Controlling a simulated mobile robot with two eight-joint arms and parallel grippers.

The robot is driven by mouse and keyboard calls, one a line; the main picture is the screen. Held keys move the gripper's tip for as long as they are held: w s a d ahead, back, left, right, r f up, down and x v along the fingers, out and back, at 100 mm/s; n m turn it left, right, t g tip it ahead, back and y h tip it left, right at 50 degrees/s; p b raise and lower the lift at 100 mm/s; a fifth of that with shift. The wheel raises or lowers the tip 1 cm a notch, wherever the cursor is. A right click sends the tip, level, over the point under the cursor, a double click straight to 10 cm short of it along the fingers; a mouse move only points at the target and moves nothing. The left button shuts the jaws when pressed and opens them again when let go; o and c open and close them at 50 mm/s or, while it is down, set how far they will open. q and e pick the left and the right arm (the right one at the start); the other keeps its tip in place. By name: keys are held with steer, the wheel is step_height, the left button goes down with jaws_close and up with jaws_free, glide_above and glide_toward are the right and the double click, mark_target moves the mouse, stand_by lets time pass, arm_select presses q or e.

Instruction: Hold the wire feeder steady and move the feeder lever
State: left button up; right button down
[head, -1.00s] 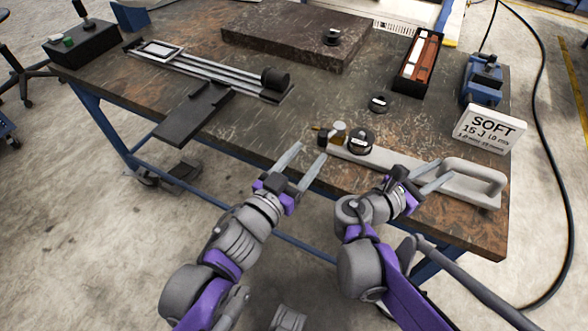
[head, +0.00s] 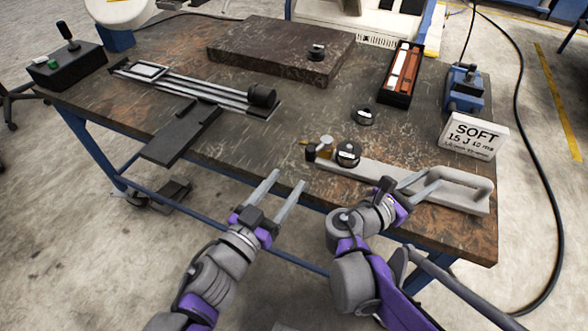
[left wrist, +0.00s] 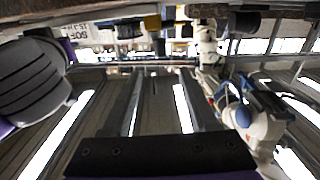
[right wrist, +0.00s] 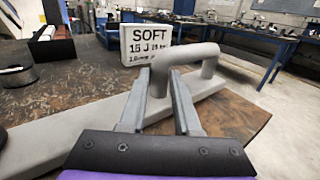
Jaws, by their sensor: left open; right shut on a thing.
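A long grey bar (head: 395,181) with a raised loop handle (head: 467,181) lies along the table's front right edge; I take it for the wire feeder. A black round knob (head: 348,153) and a small brass part (head: 326,142) sit at its left end; I cannot tell which part is the lever. My right gripper (head: 425,183) is shut on the handle's near post, also seen in the right wrist view (right wrist: 158,80). My left gripper (head: 289,178) is open and empty, in front of the table edge, apart from the bar's left end.
A sign reading SOFT (head: 474,135) stands behind the handle. A rail assembly (head: 205,92) and a green-button box (head: 67,67) are left.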

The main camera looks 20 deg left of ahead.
arm_select(q)
steer(key=w+a+t+h, duration=0.1)
steer(key=w, duration=0.2)
steer(key=m+h, duration=0.4)
steer(key=h, duration=0.4)
glide_toward(311, 148)
steer(key=shift+t, duration=0.3)
steer(key=x, duration=0.6)
steer(key=f+x, duration=0.1)
steer(key=x, duration=0.2)
steer(key=shift+w+d+r, duration=0.15)
steer(key=shift+w+d, duration=0.15)
steer(key=shift+w, duration=0.15)
jaws_close()
